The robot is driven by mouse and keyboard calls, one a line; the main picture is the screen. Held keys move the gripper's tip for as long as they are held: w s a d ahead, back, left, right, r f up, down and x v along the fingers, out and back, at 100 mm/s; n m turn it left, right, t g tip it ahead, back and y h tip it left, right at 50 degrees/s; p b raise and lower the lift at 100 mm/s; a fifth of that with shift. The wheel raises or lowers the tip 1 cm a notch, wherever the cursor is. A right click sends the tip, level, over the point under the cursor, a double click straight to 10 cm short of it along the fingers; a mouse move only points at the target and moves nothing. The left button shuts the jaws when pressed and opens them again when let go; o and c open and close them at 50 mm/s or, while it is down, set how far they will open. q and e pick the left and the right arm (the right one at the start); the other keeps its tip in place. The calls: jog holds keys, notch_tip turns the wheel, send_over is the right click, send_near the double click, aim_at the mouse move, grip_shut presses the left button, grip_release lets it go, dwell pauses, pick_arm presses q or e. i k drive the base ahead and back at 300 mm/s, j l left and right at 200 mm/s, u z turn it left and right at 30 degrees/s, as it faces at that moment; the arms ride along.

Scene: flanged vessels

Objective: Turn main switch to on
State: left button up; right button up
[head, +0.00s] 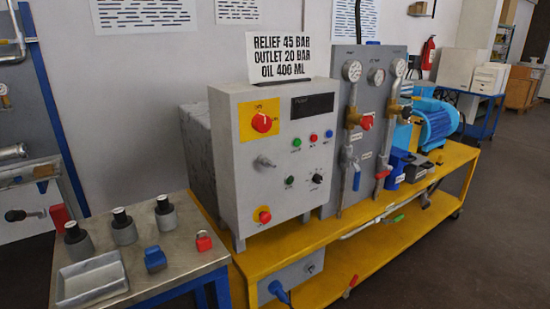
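The main switch appears to be the red rotary knob (262,123) on a yellow plate (246,110) at the upper left of the grey control cabinet's front (236,180). Small markings sit above and to the right of the knob, too small to read surely. I cannot tell which position the knob points to. Neither of my grippers is in view, and nothing touches the switch.
The cabinet stands on a yellow bench (330,229) beside a gauge panel (335,115) with valves. Below the knob are a metal lock or handle (264,162) and a red button (264,216). A metal side table (185,262) with grey vessels stands at front left.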

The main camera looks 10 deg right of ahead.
aim_at(262, 123)
jog(key=i+l+u, duration=0.1)
jog(key=l+u, duration=0.4)
jog(key=u, duration=0.2)
jog(key=l+u, duration=0.5)
jog(key=l, duration=0.35)
jog(key=k+l+u, duration=0.15)
jog(key=l, duration=0.95)
jog(key=k+l, duration=0.1)
jog(key=l, duration=0.45)
jog(key=u, duration=0.05)
